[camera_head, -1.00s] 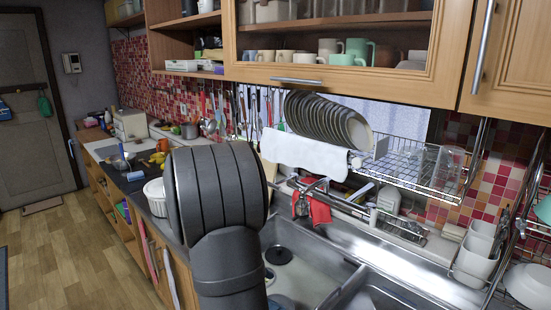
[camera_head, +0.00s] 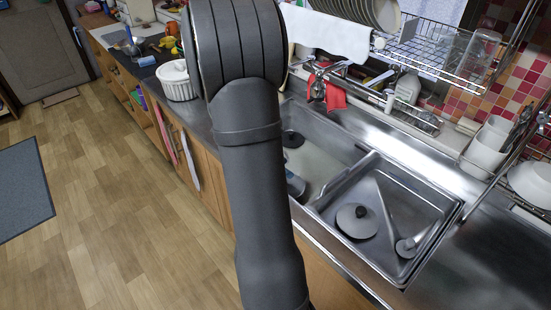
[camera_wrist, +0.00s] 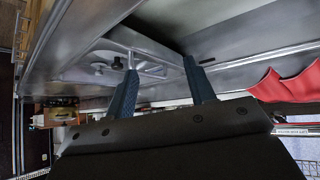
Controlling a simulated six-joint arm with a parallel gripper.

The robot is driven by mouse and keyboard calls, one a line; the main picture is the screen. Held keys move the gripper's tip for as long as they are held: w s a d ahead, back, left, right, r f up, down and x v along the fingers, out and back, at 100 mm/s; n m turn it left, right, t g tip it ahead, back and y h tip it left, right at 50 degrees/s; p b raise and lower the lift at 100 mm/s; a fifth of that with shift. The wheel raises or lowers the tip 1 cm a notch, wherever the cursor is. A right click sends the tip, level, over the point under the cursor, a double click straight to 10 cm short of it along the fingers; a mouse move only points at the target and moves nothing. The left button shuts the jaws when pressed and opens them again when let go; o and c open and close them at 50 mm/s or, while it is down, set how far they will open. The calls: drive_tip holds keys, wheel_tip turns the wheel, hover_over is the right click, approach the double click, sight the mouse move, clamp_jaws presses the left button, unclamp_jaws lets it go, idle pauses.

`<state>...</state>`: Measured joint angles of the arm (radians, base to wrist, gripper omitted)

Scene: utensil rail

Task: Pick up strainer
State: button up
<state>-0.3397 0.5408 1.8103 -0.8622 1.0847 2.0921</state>
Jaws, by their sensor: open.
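I cannot make out a strainer for certain in either current view. The hanging utensils on the wall rail are out of the head view, partly behind my arm. My gripper (camera_wrist: 160,64) shows in the wrist view with its two blue-grey fingers apart and nothing between them. The sink basin lies beyond the fingertips there. In the head view my own dark arm fills the middle and hides the gripper.
The sink's right basin (camera_head: 391,188) holds a round lid with a black knob (camera_head: 355,222) and a small, unclear utensil (camera_head: 407,248). A red cloth (camera_head: 334,97) hangs at the faucet. A dish rack (camera_head: 440,62) is above. A white ribbed bowl (camera_head: 177,82) stands on the left counter.

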drive_tip(key=w+a+f+n+t+y, duration=0.1)
drive_tip(key=w+n+y, duration=0.4)
drive_tip(key=w+n, duration=0.5)
drive_tip(key=w+a+f+n+y, duration=0.15)
drive_tip(key=w+n+y, duration=0.35)
drive_tip(key=w, duration=0.8)
drive_tip(key=shift+n+h, duration=0.5)
drive_tip(key=shift+n, duration=0.1)
drive_tip(key=shift+x, duration=8.85)
drive_tip(key=shift+a+r, duration=0.1)
clamp_jaws()
